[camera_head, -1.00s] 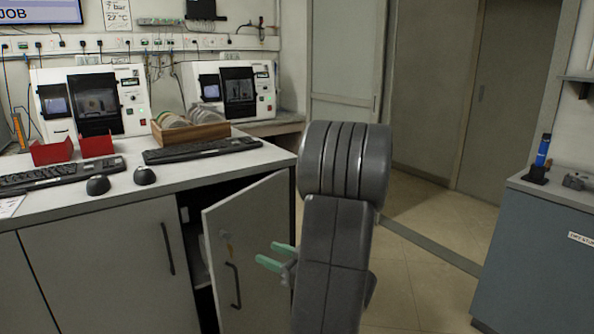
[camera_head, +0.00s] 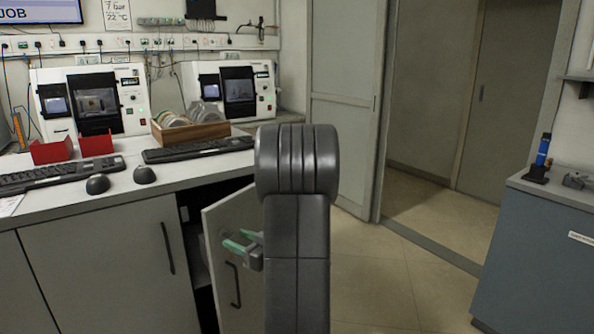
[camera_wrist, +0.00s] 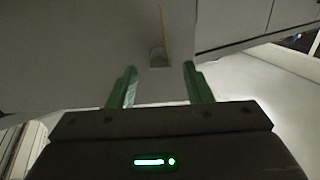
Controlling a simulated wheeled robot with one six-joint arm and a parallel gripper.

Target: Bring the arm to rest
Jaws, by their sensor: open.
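My gripper (camera_head: 236,243) has green fingers and shows in the head view to the left of my dark grey arm, in front of the partly open cabinet door (camera_head: 218,215). In the wrist view my gripper (camera_wrist: 158,88) is open, its two green fingers apart with nothing between them. A pale grey surface fills much of the wrist view beyond the fingers. My arm hides part of the door and of the floor in the head view.
A counter (camera_head: 205,155) on the left bears a wooden rack of discs (camera_head: 205,132), red bins (camera_head: 52,151), keyboards and two white machines. A blue-grey cabinet (camera_head: 535,250) stands at the right. The tiled floor (camera_head: 390,285) between is clear.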

